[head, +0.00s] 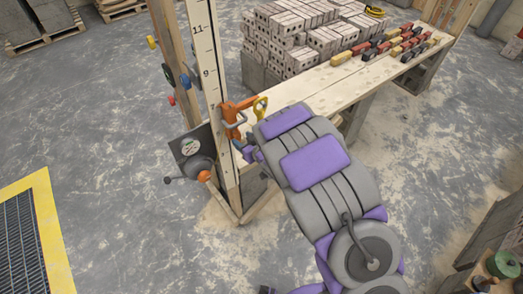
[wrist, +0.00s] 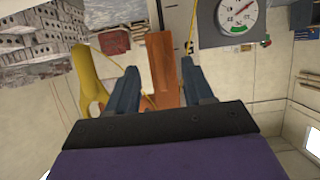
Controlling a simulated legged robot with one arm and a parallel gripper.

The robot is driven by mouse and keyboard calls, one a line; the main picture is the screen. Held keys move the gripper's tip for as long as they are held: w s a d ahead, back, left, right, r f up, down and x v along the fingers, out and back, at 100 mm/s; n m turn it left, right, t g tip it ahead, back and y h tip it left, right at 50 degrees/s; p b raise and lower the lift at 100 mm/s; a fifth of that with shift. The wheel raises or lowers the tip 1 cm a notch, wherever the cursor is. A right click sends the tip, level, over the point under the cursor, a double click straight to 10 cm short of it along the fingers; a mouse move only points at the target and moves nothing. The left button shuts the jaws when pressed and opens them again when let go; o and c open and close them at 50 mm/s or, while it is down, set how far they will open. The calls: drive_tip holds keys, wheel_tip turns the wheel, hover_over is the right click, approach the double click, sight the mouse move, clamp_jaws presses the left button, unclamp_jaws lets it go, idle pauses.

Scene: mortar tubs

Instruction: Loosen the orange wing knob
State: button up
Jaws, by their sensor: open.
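An orange part (head: 236,110), which looks like the wing knob's piece, sits on the upright numbered post, with a yellow loop-shaped handle (head: 260,108) beside it. My gripper (head: 239,147) is close to the post, just below the orange part. In the wrist view, my gripper (wrist: 159,72) is open, with its two blue fingers apart. A flat orange piece (wrist: 161,62) shows between and beyond the fingers; I cannot tell if they touch it. The yellow handle (wrist: 88,75) is left of the left finger. The orange piece's lower end is hidden by my gripper.
A grey drum with an orange collar (head: 205,176) is low on the post. A dial gauge (wrist: 237,15) is upper right in the wrist view. A yellow-edged grate (head: 22,235) lies left; the floor between is clear.

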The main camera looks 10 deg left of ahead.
drive_tip(key=p+v, duration=1.3)
drive_tip(key=shift+d, duration=0.15)
idle(0.3)
drive_tip(key=shift+s+r, duration=0.1)
drive_tip(key=shift+s, duration=0.05)
drive_tip(key=shift+d, duration=0.1)
idle(0.5)
